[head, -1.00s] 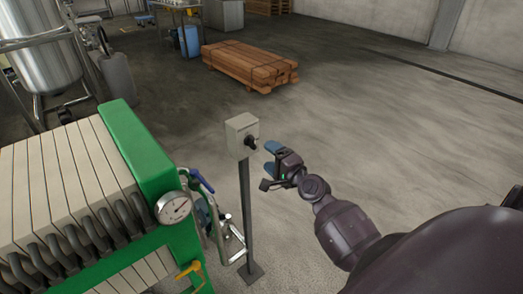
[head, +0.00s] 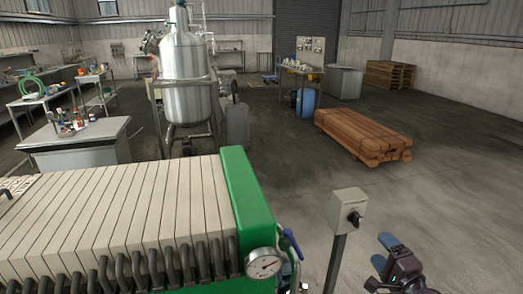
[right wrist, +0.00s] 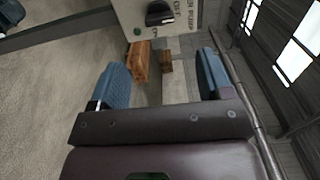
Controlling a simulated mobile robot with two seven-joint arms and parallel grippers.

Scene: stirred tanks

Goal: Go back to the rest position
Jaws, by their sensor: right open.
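My right gripper (head: 387,254) shows at the lower right of the head view, with blue fingertips apart and nothing between them. In the right wrist view its two blue fingers (right wrist: 162,80) are also spread and empty. The grey switch box (head: 348,211) with a black knob (head: 355,217) stands on a post just left of the gripper, with a gap between them. In the right wrist view the box (right wrist: 180,16) and its knob (right wrist: 160,13) are at the top, beyond the fingers. My left gripper is out of view.
A filter press with a green end plate (head: 246,198) and gauge (head: 263,263) fills the lower left. A steel tank (head: 187,85) stands behind it. Strapped timber (head: 362,136) lies on the floor beyond the switch box. The floor at right (head: 460,190) is clear.

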